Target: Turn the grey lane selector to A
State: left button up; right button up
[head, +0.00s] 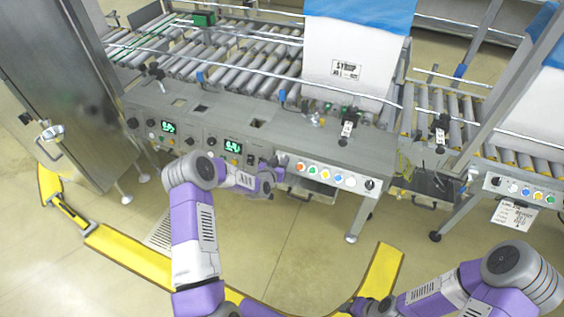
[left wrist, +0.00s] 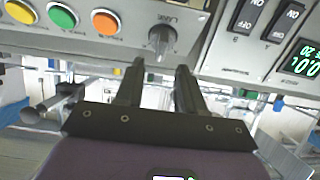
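The grey lane selector (left wrist: 160,40) is a small knob on the grey control panel, beside an orange button in the left wrist view. Print next to it is upside down there and reads like "LANE". My left gripper (left wrist: 160,68) is open, its two dark fingertips just short of the selector, one to each side of its line. A gap shows between fingers and knob. In the head view my left gripper (head: 268,176) is at the panel front and hides the selector. My right gripper (head: 362,306) is low at the bottom edge, its fingers unclear.
Orange (left wrist: 108,26), green (left wrist: 62,15) and yellow (left wrist: 20,11) buttons sit beside the selector. Black rocker switches (left wrist: 284,20) and a green display (left wrist: 304,66) are on the adjoining panel. A roller conveyor (head: 230,75) runs behind. Floor in front is open, with yellow edging (head: 130,255).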

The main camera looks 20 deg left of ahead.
pick_arm(q)
jog(key=shift+b+x, duration=0.35)
jog(key=shift+x, duration=1.1)
grip_shut()
